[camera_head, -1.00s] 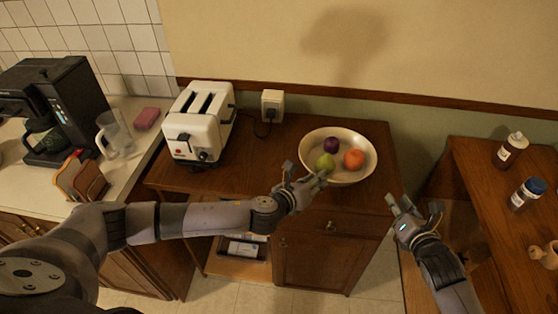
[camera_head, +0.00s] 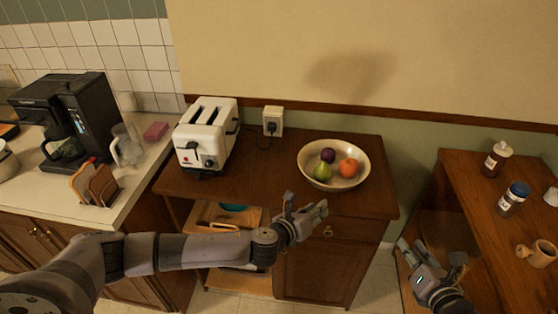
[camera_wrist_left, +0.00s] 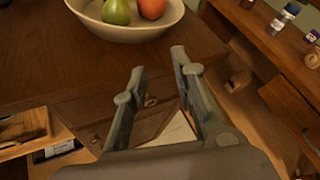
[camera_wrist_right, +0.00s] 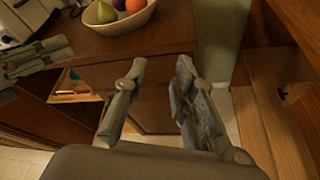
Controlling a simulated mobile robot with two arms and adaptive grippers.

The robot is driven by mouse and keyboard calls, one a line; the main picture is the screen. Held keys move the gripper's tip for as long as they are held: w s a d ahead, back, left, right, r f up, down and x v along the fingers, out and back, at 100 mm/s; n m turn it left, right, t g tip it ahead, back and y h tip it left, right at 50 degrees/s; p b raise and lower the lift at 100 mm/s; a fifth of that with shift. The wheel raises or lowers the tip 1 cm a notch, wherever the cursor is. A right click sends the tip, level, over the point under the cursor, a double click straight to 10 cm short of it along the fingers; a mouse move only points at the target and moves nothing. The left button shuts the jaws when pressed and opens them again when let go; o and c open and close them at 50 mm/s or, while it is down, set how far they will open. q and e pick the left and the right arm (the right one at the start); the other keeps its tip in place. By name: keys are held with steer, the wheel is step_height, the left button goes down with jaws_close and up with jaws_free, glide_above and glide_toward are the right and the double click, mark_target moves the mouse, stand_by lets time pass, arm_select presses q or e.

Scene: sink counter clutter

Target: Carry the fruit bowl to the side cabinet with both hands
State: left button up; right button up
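The fruit bowl (camera_head: 310,182) is cream-coloured and stands upright on a dark wooden cabinet, near its right end. It holds a purple fruit (camera_head: 328,155), a green pear (camera_head: 322,172) and an orange fruit (camera_head: 348,167). My left gripper (camera_head: 307,210) is open and empty, in front of the bowl and apart from it. In the left wrist view the bowl (camera_wrist_left: 125,33) lies beyond its spread fingers. My right gripper (camera_head: 430,258) is open and empty, lower right of the bowl, in front of the gap beside the cabinet. The bowl (camera_wrist_right: 125,25) also shows in the right wrist view.
A white toaster (camera_head: 207,135) stands left of the bowl, by a wall socket (camera_head: 273,121). Another wooden cabinet (camera_head: 470,190) at the right carries bottles and a small mug (camera_head: 540,254). A coffee maker (camera_head: 75,120) stands on the left counter. The cabinet top between toaster and bowl is clear.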

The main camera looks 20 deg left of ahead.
steer(key=v, duration=0.5)
stand_by(0.3)
